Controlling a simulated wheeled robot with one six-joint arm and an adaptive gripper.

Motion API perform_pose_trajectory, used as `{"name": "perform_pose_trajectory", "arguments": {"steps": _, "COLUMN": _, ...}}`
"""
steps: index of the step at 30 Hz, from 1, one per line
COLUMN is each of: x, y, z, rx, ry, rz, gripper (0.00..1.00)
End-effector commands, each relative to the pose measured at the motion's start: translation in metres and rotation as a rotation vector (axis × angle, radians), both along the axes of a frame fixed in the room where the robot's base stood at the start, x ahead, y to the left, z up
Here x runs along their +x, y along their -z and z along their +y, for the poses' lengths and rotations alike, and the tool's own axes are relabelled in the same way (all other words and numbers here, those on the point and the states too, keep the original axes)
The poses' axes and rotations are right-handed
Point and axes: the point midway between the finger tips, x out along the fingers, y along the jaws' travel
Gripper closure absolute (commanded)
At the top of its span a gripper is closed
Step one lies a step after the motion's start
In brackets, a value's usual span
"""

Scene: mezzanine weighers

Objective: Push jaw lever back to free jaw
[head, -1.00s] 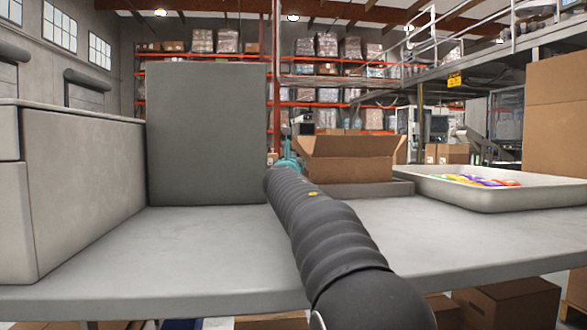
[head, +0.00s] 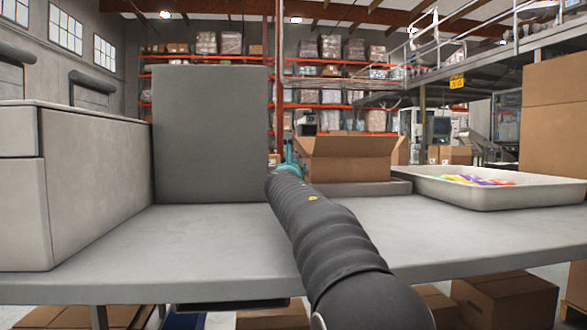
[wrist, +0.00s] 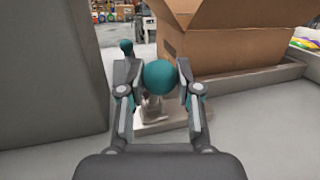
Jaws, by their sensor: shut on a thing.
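In the wrist view, a round teal knob (wrist: 159,74) sits between the two fingers of my gripper (wrist: 158,84), which are shut on it. A small grey metal part (wrist: 152,106) shows below the knob, over a pale base (wrist: 160,122). The knob seems to belong to the jaw lever, but its stem is mostly hidden. A smaller teal piece (wrist: 126,46) stands up just beyond the left finger. In the head view my black arm hides most of the gripper; only a little teal (head: 290,158) shows past its end.
An open cardboard box (head: 345,160) stands close on the right, with a white tray (head: 485,190) of colourful packets beyond it. A tall grey panel (head: 210,135) stands on the left beside a grey cabinet (head: 95,190). The front of the grey table (head: 200,245) is clear.

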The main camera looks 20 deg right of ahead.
Motion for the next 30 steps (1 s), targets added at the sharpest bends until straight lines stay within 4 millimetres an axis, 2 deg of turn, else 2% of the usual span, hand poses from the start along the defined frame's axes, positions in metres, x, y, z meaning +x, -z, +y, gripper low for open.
{"name": "perform_pose_trajectory", "arguments": {"steps": 4, "x": 0.000, "y": 0.003, "z": -0.002, "rx": 0.002, "ry": 0.006, "rz": 0.003, "gripper": 1.00}}
{"name": "perform_pose_trajectory", "arguments": {"steps": 5, "x": 0.000, "y": 0.003, "z": -0.002, "rx": 0.002, "ry": 0.006, "rz": 0.003, "gripper": 0.62}}
{"name": "perform_pose_trajectory", "arguments": {"steps": 7, "x": 0.000, "y": 0.003, "z": -0.002, "rx": 0.002, "ry": 0.005, "rz": 0.003, "gripper": 0.44}}
{"name": "perform_pose_trajectory", "arguments": {"steps": 8, "x": 0.000, "y": 0.002, "z": -0.001, "rx": 0.002, "ry": 0.004, "rz": 0.002, "gripper": 0.41}}
{"name": "perform_pose_trajectory", "arguments": {"steps": 20, "x": -0.004, "y": 0.001, "z": 0.004, "rx": 0.003, "ry": -0.001, "rz": 0.001, "gripper": 0.41}}
{"name": "perform_pose_trajectory", "arguments": {"steps": 26, "x": -0.027, "y": 0.003, "z": 0.014, "rx": 0.001, "ry": 0.000, "rz": 0.000, "gripper": 0.41}}
{"name": "perform_pose_trajectory", "arguments": {"steps": 30, "x": -0.049, "y": 0.006, "z": 0.025, "rx": 0.001, "ry": 0.001, "rz": 0.001, "gripper": 0.41}}
